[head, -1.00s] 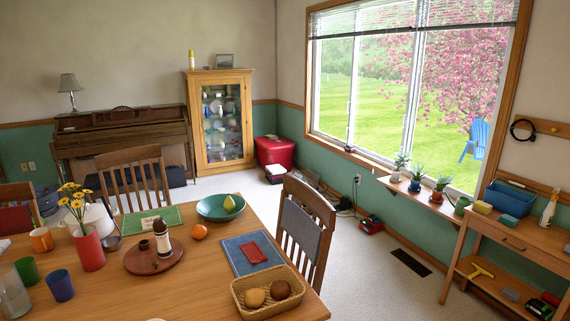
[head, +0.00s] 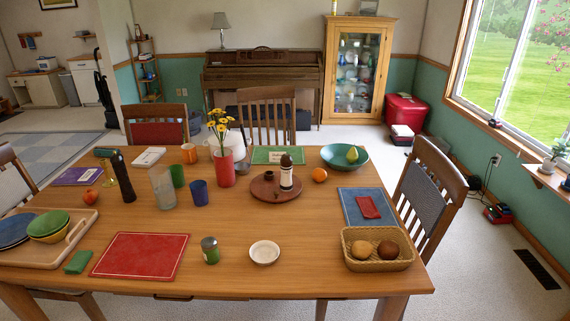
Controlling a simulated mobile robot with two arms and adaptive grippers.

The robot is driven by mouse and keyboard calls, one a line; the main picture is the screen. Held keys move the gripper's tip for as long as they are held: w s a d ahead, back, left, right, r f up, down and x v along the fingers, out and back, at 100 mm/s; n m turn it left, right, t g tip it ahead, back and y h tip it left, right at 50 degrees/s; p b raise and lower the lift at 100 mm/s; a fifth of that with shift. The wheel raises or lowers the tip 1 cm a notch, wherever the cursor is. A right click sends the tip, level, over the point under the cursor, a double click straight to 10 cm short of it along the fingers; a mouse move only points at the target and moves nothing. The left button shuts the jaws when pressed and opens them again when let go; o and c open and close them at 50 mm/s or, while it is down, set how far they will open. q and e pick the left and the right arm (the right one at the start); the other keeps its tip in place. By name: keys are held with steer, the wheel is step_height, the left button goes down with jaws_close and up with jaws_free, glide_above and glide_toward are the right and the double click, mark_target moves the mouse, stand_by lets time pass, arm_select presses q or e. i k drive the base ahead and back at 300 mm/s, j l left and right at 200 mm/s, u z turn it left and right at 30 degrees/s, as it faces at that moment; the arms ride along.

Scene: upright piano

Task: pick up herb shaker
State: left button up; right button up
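A small jar with a green body and a grey lid (head: 210,250), which looks like the herb shaker, stands upright on the wooden dining table (head: 330,276) near its front edge. It is between a red placemat (head: 141,255) on its left and a small white bowl (head: 264,252) on its right, apart from both. Nothing covers it. Neither of my grippers shows in the head view.
A basket with two rolls (head: 378,264) sits at the table's front right. A round wooden board (head: 262,194) with a brown-and-white bottle (head: 286,173) lies behind the bowl. Blue (head: 199,192) and clear (head: 162,187) cups stand behind the jar. Chairs surround the table.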

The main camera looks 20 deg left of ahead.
mark_target(208, 244)
steer(key=j+u, duration=0.15)
steer(key=u, duration=1.15)
